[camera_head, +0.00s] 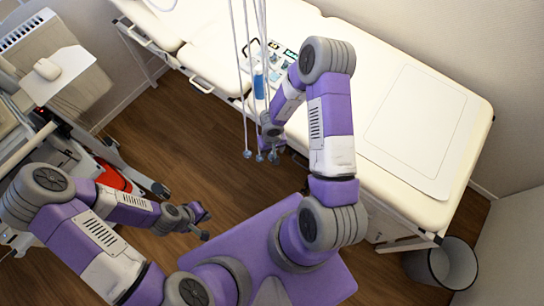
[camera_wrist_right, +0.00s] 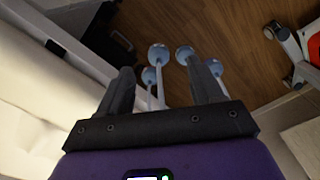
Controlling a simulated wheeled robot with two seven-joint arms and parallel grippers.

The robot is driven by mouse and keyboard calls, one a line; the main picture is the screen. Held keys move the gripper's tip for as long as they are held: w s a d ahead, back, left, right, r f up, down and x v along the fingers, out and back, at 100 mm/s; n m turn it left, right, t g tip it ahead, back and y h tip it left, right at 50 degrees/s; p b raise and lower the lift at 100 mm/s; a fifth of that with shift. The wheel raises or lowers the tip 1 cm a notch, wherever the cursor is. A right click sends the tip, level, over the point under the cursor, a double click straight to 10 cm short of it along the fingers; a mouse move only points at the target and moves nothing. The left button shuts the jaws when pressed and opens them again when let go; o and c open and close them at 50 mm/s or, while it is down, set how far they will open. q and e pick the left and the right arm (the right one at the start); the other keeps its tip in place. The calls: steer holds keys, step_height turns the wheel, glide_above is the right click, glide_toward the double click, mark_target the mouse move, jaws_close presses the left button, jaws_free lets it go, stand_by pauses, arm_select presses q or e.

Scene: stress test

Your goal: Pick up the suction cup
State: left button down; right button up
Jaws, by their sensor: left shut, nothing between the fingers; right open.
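Several pale blue-grey suction cups hang at the lower ends of thin white tubes; one suction cup (camera_head: 247,154) is at the left of the cluster in the head view. In the right wrist view one suction cup (camera_wrist_right: 158,55) shows just beyond the fingertips, with another (camera_wrist_right: 184,54) beside it. My right gripper (camera_head: 272,146) is open around the lower tube area, its fingers (camera_wrist_right: 160,72) on either side of at least one tube. I cannot tell whether it touches any. My left gripper (camera_head: 206,222) is shut and empty, low over the floor, away from the cups.
A cream treatment table (camera_head: 388,62) runs along the back and right, with small items (camera_head: 280,58) and a blue bottle (camera_head: 259,86) near the tubes. A grey bin (camera_head: 457,262) stands at lower right. Equipment with a red part (camera_head: 110,173) stands at left. Wooden floor (camera_head: 190,125) is open between.

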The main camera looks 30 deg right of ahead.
steer(key=f+b, duration=0.1)
steer(key=f, duration=0.1)
steer(key=f+b, duration=0.1)
steer(key=f, duration=0.1)
steer(key=f+b, duration=0.2)
steer(key=shift+w+d+f, duration=0.3)
steer(key=shift+w+f, duration=0.1)
steer(key=shift+r, duration=0.1)
